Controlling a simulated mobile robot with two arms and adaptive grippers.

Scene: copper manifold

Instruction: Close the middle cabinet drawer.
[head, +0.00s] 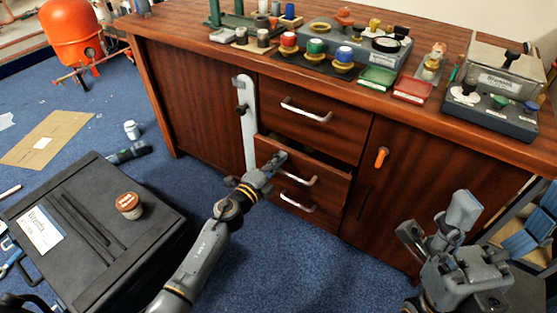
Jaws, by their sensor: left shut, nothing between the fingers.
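The wooden cabinet (195,95) has a stack of drawers with silver handles in its middle. The middle drawer (331,184) stands partly out, with a dark gap above its front. Its handle (300,180) is in view. The top drawer (338,128) looks shut. Another handle (296,203) shows lower down. My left gripper (277,160) is shut and empty at the left part of the middle drawer's front; whether it touches is unclear. It hides part of that front. My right gripper (437,219) is open and empty before the right cabinet door (425,175).
A white upright bar (248,120) stands left of the drawers. An orange handle (381,157) is on the right door. The cabinet top holds several jars, trays and tools. A black case (95,225) with a brown-lidded jar (129,206) sits at lower left. Blue carpet lies between.

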